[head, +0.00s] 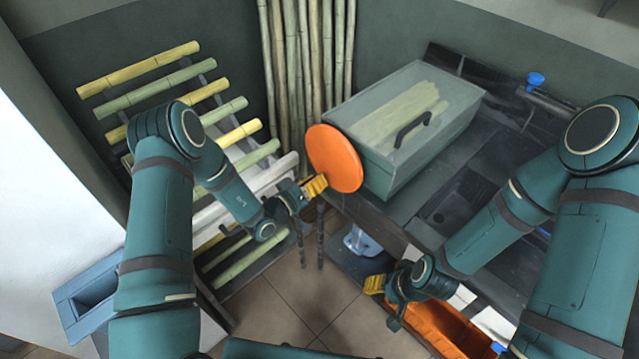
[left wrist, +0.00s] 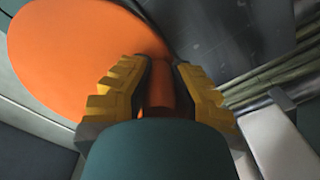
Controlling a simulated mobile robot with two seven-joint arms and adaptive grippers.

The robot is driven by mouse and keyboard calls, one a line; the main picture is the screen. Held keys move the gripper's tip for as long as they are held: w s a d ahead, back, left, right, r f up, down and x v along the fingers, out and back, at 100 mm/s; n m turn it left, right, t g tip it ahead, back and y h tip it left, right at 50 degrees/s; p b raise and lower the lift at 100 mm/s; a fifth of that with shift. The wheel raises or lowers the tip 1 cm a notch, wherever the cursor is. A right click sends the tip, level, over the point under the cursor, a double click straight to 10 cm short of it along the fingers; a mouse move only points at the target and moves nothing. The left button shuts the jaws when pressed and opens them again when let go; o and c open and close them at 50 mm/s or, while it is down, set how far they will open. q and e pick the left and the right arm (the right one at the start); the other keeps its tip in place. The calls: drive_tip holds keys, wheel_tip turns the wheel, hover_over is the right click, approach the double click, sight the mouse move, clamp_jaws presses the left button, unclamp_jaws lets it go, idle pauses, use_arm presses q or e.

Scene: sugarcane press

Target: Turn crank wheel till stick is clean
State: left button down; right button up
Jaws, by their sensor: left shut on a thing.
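The crank wheel is an orange disc (head: 335,158) on the left end of the teal press box (head: 410,165). My left gripper (head: 318,186) is at the wheel's lower left edge, its yellow fingers shut on the wheel's orange handle (left wrist: 160,92). The disc also fills the upper left of the left wrist view (left wrist: 75,50). Pale green sticks (head: 400,112) show through the box's clear lid; how clean they are cannot be told. My right gripper (head: 374,285) hangs beside the orange bin, away from the wheel; its finger gap is not clear.
A rack of yellow and green canes (head: 155,88) stands left. Tall canes (head: 308,60) lean in the back corner. An orange bin (head: 440,325) is at lower right, a blue container (head: 88,300) at lower left. The tiled floor (head: 290,300) between is clear.

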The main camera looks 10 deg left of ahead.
use_arm(q)
drive_tip(key=shift+w+a+r+m, duration=0.1)
drive_tip(key=shift+w+a+m, duration=0.05)
drive_tip(key=shift+m, duration=0.15)
idle(0.4)
drive_tip(key=c, duration=0.8)
unclamp_jaws()
drive_tip(key=v, duration=1.2)
drive_tip(key=shift+a, duration=0.1)
